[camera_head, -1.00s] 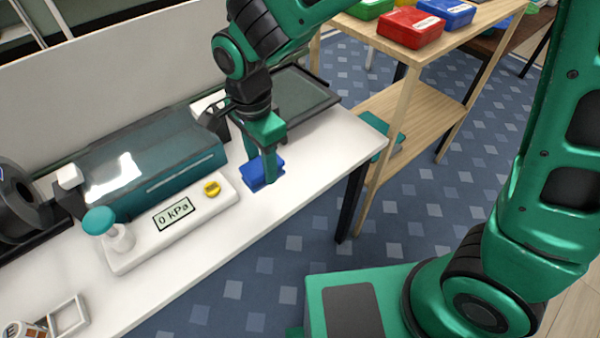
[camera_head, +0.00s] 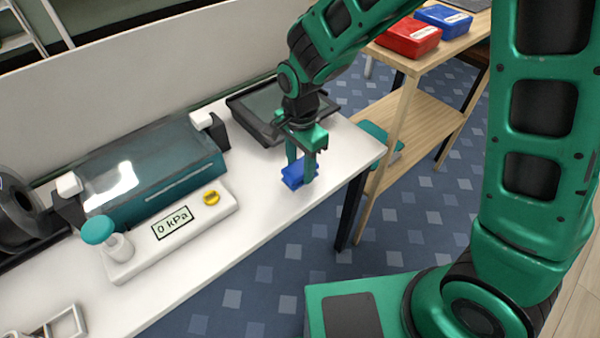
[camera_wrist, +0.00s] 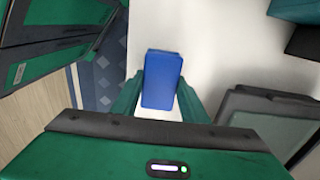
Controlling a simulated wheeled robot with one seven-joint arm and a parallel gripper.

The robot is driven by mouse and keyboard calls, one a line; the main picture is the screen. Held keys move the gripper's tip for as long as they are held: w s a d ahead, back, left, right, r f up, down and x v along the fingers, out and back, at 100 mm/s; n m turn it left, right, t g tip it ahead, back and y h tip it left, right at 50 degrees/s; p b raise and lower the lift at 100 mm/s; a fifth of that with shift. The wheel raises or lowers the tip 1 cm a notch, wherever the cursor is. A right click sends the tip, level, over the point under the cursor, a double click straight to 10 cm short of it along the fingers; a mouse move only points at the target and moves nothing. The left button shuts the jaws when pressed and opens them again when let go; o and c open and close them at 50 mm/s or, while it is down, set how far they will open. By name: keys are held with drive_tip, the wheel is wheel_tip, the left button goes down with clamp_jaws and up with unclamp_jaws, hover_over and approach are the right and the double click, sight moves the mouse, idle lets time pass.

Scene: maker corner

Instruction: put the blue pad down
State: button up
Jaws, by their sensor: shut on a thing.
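The blue pad (camera_head: 293,176) is between the fingers of my gripper (camera_head: 302,170), over the right part of the white table (camera_head: 262,210). In the wrist view the blue pad (camera_wrist: 162,80) lies between the two green fingers (camera_wrist: 165,98), which are shut on it. The fingers point down. The pad is at or just above the tabletop; I cannot tell whether it touches.
A dark tray (camera_head: 262,108) lies behind the gripper. A wooden shelf (camera_head: 425,110) with red and blue boxes stands right. White tabletop around the pad is clear.

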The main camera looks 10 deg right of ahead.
sight(300, 175)
drive_tip(key=shift+s+f, duration=0.1)
drive_tip(key=shift+f, duration=1.55)
drive_tip(key=shift+c, duration=0.4)
drive_tip(key=o, duration=1)
drive_tip(key=shift+o, duration=0.2)
drive_tip(key=shift+f, duration=0.15)
drive_tip(key=r, duration=1)
drive_tip(key=shift+w+r, duration=0.3)
drive_tip(key=shift+r, duration=0.1)
